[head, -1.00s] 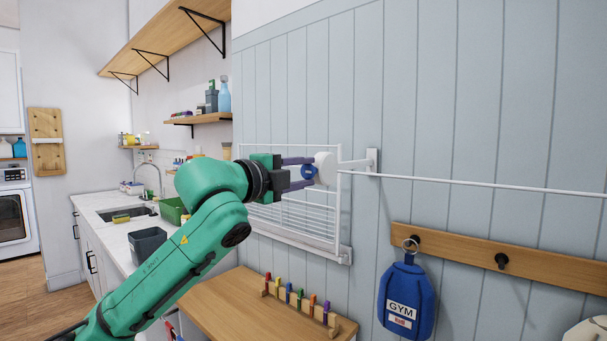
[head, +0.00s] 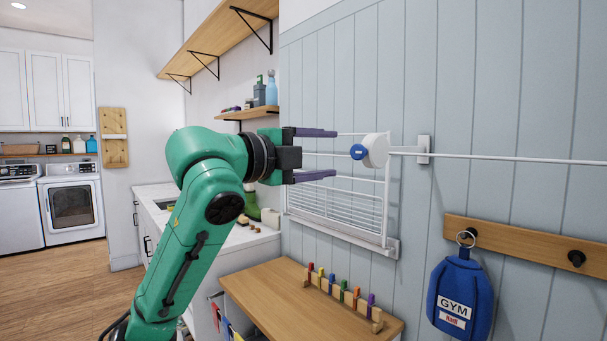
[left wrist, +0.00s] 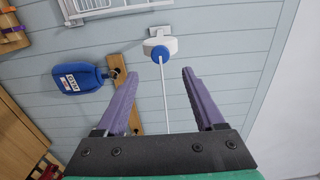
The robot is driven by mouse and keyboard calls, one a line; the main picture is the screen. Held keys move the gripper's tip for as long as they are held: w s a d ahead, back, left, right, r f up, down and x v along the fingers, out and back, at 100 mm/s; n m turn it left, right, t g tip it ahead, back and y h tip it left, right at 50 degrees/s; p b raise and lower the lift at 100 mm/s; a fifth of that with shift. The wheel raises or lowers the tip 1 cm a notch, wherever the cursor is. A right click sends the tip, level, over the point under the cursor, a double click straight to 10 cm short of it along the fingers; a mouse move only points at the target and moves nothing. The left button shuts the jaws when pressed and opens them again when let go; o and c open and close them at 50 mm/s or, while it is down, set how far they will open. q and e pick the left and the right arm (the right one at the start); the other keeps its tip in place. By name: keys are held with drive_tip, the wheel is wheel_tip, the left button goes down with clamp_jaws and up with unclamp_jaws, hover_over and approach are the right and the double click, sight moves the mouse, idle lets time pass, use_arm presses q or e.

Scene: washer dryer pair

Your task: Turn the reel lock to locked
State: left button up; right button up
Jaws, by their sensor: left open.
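The reel is a white round body (head: 375,150) on a wall bracket, with a blue lock knob (head: 358,152) on its face. A white line runs from it to the right along the wall. My left gripper (head: 318,154) is open and empty, its purple fingers pointing at the knob from the left, apart from it. In the left wrist view the reel (left wrist: 160,45) and blue knob (left wrist: 159,54) show beyond the gap between the open fingers (left wrist: 154,85). The knob's lock marking is too small to read. My right gripper is not in view.
A white wire drying rack (head: 340,200) is on the wall below and left of the reel. A blue gym bag (head: 460,295) hangs from a hook rail (head: 520,245) at right. A wooden tabletop (head: 265,300) with colored pegs lies below. Open air surrounds the knob.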

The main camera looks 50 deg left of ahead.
use_arm(q)
drive_tip(key=s+b, duration=0.1)
drive_tip(key=s, duration=0.5)
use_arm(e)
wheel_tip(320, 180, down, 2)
use_arm(q)
drive_tip(key=shift+s, duration=0.1)
